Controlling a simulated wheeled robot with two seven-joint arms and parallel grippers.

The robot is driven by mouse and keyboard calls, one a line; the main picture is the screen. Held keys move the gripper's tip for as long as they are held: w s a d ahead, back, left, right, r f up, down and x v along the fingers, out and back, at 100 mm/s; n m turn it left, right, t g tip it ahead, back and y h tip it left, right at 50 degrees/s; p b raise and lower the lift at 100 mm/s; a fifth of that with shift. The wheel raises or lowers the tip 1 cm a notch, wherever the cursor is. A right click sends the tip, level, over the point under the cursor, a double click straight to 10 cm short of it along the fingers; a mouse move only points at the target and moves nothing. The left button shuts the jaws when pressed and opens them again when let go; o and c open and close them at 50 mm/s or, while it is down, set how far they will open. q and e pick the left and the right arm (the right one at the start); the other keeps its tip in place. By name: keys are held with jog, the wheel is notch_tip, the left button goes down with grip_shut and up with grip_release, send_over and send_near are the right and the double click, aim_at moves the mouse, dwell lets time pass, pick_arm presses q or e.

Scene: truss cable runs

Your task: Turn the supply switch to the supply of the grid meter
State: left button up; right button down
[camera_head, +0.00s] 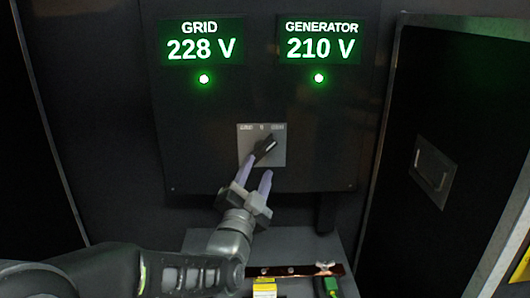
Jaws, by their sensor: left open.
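The supply switch (279,155) is a grey plate with small, blurred labels along its top and a black knob (266,147) in its middle. The knob is tilted, its upper end leaning to the right. The generator meter (319,41) reads 210 V, also with a lit green lamp. My left gripper (259,167) is open, its pale fingers reaching up to the plate just below the knob. One fingertip overlaps the knob's lower end; I cannot tell if they touch. My right gripper is not in view.
A dark panel (180,130) carries the meters and switch. A grey ledge (345,285) below holds a copper bar (290,270), a yellow block (264,288) and a green connector (331,287). An open cabinet door (465,130) with a recessed handle stands at right.

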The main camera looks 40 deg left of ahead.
aim_at(264, 152)
pick_arm(q)
jog(key=p+x, duration=0.2)
jog(key=x, duration=0.4)
jog(key=shift+w+a+r, duration=0.1)
jog(key=shift+w, duration=0.15)
jog(key=shift+w+a, duration=0.2)
jog(key=shift+w, duration=0.3)
grip_shut()
